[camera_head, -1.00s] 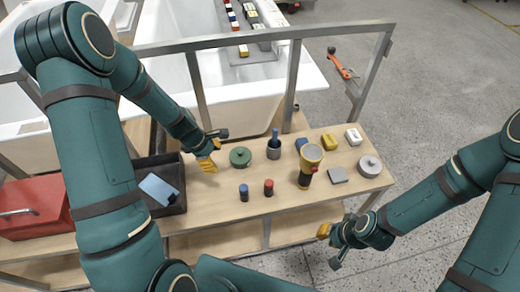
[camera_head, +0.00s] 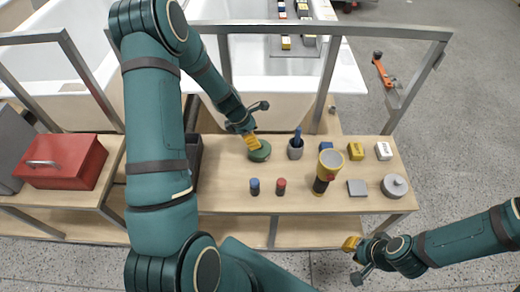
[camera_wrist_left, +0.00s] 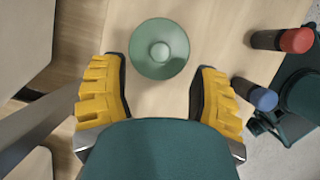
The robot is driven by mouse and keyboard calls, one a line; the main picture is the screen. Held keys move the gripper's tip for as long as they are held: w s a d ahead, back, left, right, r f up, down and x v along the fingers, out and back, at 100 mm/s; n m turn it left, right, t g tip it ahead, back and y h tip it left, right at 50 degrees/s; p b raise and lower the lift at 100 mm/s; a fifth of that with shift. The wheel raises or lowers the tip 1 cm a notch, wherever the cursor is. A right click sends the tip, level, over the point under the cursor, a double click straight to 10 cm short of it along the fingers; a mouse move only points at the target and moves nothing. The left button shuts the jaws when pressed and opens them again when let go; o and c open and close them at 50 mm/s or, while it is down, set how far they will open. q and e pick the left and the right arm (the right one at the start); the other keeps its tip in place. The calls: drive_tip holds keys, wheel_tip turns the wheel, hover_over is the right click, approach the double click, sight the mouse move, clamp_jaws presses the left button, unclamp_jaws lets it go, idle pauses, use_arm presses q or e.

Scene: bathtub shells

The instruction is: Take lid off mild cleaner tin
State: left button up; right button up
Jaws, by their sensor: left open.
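A round green tin (camera_head: 260,152) with a lid and centre knob stands on the wooden bench; I see no readable label. In the left wrist view the green lid (camera_wrist_left: 160,68) is seen from above, just beyond the fingertips. My left gripper (camera_head: 251,142) is over the tin's left side, and in its wrist view the yellow fingers (camera_wrist_left: 160,85) are spread and empty. A grey round tin (camera_head: 395,187) with a knobbed lid stands at the bench's right end. My right gripper (camera_head: 352,244) is in front of the bench, away from both tins; its opening is unclear.
A grey cup (camera_head: 295,150) with a blue-handled tool is right of the green tin. A metal rail (camera_head: 300,29) runs behind.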

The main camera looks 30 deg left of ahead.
use_arm(q)
drive_tip(key=shift+b+x, duration=0.8)
drive_tip(key=shift+x, duration=2.3)
drive_tip(key=shift+s+r, duration=0.1)
clamp_jaws()
